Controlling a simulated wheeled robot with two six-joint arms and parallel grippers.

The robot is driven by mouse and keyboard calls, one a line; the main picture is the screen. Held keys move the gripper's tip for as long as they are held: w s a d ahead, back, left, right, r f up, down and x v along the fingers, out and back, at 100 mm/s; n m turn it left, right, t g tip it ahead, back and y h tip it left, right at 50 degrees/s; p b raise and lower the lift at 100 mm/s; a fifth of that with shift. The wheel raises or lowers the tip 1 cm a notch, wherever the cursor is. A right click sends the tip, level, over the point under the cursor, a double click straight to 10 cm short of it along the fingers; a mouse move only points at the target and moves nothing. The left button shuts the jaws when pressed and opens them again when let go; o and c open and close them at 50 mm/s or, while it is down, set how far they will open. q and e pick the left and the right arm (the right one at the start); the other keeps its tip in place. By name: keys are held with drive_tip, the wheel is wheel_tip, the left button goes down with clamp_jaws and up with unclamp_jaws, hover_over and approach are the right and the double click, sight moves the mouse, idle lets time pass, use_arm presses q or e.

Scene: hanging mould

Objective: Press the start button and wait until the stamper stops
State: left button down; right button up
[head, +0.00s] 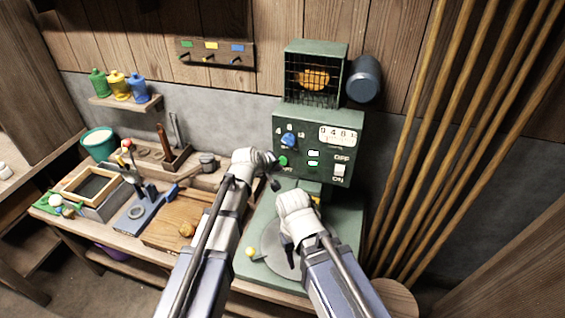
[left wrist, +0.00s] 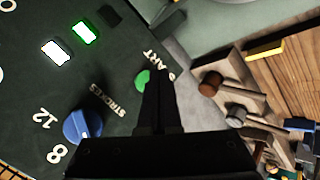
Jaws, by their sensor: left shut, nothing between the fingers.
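The green machine's control panel (head: 315,125) faces me. Its green start button (head: 283,161) is at the panel's lower left; in the left wrist view the button (left wrist: 142,80) shows beside my fingertips, partly covered by them. My left gripper (head: 275,182) is shut and empty, close to the button; I cannot tell if it touches. A blue STROKES knob (left wrist: 83,127) is near it. A green lamp (left wrist: 85,32) and a white lamp (left wrist: 56,50) are bright. My right gripper (head: 288,243) is low over the machine's bed, its fingers unclear. The stamper is not clearly visible, perhaps behind my right arm.
The panel also has a counter (head: 338,135) and an OFF/ON switch (head: 340,171). A wooden bench at left holds a framed screen (head: 93,186), a blue tool stand (head: 138,210) and a wooden board (head: 175,216). Long poles (head: 420,140) lean at the right.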

use_arm(q)
drive_tip(key=s, duration=0.1)
drive_tip(key=s+a, duration=0.1)
drive_tip(key=s, duration=0.2)
drive_tip(key=shift+s+a, duration=0.25)
idle(0.5)
drive_tip(key=s+a+f+m+g+y, duration=0.1)
drive_tip(key=s+f+m+g+y, duration=0.1)
drive_tip(key=s, duration=0.6)
drive_tip(key=s+a+f+m+g+y+b, duration=0.1)
drive_tip(key=s+a+f+m+g+y, duration=0.1)
drive_tip(key=s, duration=0.6)
drive_tip(key=s+a+f+m+g+y+b, duration=0.1)
drive_tip(key=s+f+m+g, duration=0.3)
drive_tip(key=s, duration=0.5)
drive_tip(key=shift+a+f+m+y, duration=0.4)
drive_tip(key=shift+a+m, duration=0.05)
drive_tip(key=shift+m, duration=0.65)
